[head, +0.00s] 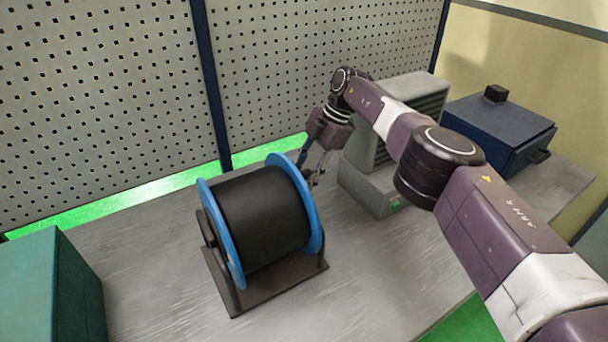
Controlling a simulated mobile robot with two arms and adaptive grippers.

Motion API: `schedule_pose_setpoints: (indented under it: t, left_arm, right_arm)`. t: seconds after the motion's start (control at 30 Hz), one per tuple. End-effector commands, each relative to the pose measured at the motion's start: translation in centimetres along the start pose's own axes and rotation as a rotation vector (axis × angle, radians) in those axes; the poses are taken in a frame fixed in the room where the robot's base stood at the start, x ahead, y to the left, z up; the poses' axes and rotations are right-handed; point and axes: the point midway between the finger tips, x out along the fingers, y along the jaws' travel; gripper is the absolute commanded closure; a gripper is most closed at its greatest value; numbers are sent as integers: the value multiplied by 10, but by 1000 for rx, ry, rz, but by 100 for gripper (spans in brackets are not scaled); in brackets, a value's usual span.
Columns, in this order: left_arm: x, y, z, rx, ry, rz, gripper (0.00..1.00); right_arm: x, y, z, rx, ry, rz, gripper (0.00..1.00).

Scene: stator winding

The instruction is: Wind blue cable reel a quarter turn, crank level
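The blue cable reel (314,207) has two blue flanges with dark cable wound between them. It sits on a dark stand (285,280) on the grey bench. My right gripper (314,180) is at the far right side of the reel, close beside the right flange. Its fingers point down and look small and dark, so I cannot tell whether they are open or shut on something. The crank cannot be made out clearly; the flange and the gripper may cover it. My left gripper is not in view.
A grey ribbed machine (378,190) stands right behind my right gripper. A dark blue box (500,125) is at the back right, and a green box (50,285) at the front left. A perforated panel (110,90) closes the back. The grey bench (385,285) is clear in front.

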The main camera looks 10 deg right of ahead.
Motion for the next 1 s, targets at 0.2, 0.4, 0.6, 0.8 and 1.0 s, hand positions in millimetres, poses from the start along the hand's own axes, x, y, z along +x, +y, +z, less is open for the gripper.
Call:
schedule_pose_setpoints:
  t: [0.2, 0.4, 0.6, 0.8, 1.0]
  left_arm:
    - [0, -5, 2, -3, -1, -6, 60]
    - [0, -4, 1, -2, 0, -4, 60]
    - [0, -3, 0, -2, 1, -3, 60]
    - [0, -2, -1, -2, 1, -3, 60]
    - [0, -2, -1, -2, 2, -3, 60]
  right_arm:
    - [-2, 0, 0, 0, -1, 2, 63]
    - [-22, 4, -7, -1, -2, 4, 63]
    - [-60, 12, -24, 0, -2, 5, 63]
    - [-83, 15, -35, 1, -2, 2, 63]
    - [-91, 16, -38, 0, -1, 1, 63]
